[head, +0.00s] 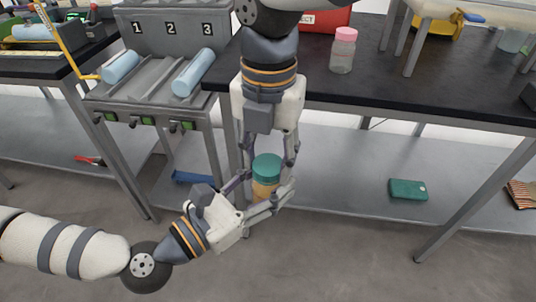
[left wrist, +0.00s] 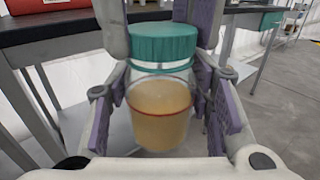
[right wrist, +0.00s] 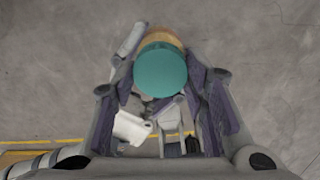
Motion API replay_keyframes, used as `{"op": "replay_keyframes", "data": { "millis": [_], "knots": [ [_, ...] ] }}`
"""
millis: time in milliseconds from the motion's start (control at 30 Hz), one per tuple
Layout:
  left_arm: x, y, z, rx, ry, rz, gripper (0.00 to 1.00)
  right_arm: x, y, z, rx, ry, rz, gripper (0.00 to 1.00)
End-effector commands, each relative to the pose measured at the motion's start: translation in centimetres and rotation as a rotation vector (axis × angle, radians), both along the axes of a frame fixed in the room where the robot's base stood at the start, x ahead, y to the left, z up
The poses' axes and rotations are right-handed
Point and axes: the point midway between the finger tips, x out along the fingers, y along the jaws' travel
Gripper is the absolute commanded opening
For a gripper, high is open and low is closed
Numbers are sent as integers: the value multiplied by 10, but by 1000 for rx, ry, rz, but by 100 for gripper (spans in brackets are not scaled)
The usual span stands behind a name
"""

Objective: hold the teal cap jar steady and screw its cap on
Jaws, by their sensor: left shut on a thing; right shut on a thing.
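The jar (head: 263,190), clear with amber contents, is upright in mid-air in front of the dark bench; its body (left wrist: 160,118) fills the middle of the left wrist view. The teal cap (head: 266,167) sits on top of it, level, and shows from above in the right wrist view (right wrist: 160,72). My left gripper (head: 267,189) comes from the lower left and is shut on the jar's body. My right gripper (head: 267,168) points down from above and is shut on the cap. Whether the cap's thread is engaged cannot be told.
A pink-capped jar (head: 342,58) and a red box (head: 325,18) stand on the bench (head: 410,97). A grey numbered rack (head: 140,100) with blue cylinders is at the left. A green case (head: 408,190) lies on the lower shelf. The floor in front is open.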

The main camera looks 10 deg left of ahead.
Motion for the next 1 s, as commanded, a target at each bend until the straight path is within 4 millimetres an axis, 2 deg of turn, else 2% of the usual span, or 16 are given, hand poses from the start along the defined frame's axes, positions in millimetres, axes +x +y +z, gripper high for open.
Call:
{"op": "replay_keyframes", "data": {
  "millis": [67, 300, 433, 500, 600, 867, 900, 967, 1000],
  "knots": [
    [0, 0, 1, -1, -2, 1, 0, 0, 0, 0, -3, -3, -238, 7],
    [0, 0, 1, -1, -2, 1, 0, 0, -1, 0, 2, 0, -1256, 7],
    [0, 0, 1, -1, -2, 1, 0, 0, -1, -1, 5, 3, -1639, 7],
    [0, 0, 1, -1, -2, 1, 0, 0, -1, -1, 6, 5, -1759, 7],
    [0, 0, 1, -1, -2, 1, 0, 0, 0, -1, 6, 5, -1838, 7],
    [0, 0, 1, 0, -1, 1, 0, 0, 0, -2, 5, 3, -1844, 7],
    [0, 0, 1, 0, -1, 1, 0, -1, 0, -2, 5, 3, -1844, 47],
    [0, 0, 1, 0, -1, 1, 0, -1, 0, -2, 5, 3, -1843, 60],
    [0, 0, 1, 0, -1, 1, 0, -1, 0, -2, 4, 4, -1843, 60]
  ]
}}
